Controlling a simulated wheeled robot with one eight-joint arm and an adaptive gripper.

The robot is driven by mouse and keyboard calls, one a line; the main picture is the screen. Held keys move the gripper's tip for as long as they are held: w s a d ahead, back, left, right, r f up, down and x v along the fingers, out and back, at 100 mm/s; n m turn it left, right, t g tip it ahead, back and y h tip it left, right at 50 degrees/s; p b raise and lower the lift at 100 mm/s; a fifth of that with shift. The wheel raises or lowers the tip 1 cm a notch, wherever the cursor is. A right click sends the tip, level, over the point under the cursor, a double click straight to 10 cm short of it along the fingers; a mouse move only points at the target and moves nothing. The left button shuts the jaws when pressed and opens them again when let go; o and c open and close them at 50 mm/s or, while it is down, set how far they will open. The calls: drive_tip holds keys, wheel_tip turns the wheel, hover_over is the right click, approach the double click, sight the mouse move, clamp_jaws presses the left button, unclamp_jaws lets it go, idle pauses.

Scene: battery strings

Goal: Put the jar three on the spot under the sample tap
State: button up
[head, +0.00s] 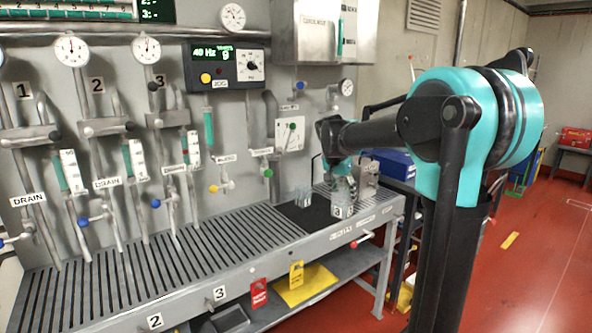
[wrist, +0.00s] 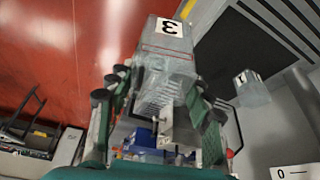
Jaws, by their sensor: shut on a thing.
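Jar three (wrist: 168,52) is a clear jar with a white label reading 3. My gripper (wrist: 160,100) is shut on it, with the dark finger pads on either side. In the head view my gripper (head: 342,178) is over the right end of the bench, with the jar (head: 343,206) below it near the front edge. I cannot tell whether the jar's base touches the bench. Several small taps are on the back panel, one with a green handle (head: 268,173); their labels are too small to read surely, so I cannot tell which is the sample tap.
Another clear jar, labelled 1 (wrist: 251,88), stands by the dark mat (wrist: 232,58). The slatted bench (head: 160,268) runs left and looks clear. Pipes and gauges line the wall behind. A lower shelf (head: 335,279) holds a yellow item. Red floor is open at right.

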drive_tip(key=d+f+n+t+y, duration=0.15)
drive_tip(key=f+n, duration=0.25)
drive_tip(key=f, duration=0.8)
drive_tip(key=d+f+n+g+y, duration=0.15)
drive_tip(key=f+n, duration=0.25)
drive_tip(key=f, duration=0.8)
drive_tip(key=s+f+t, duration=0.1)
drive_tip(key=s+f, duration=0.4)
drive_tip(key=f, duration=0.2)
drive_tip(key=shift+f, duration=0.25)
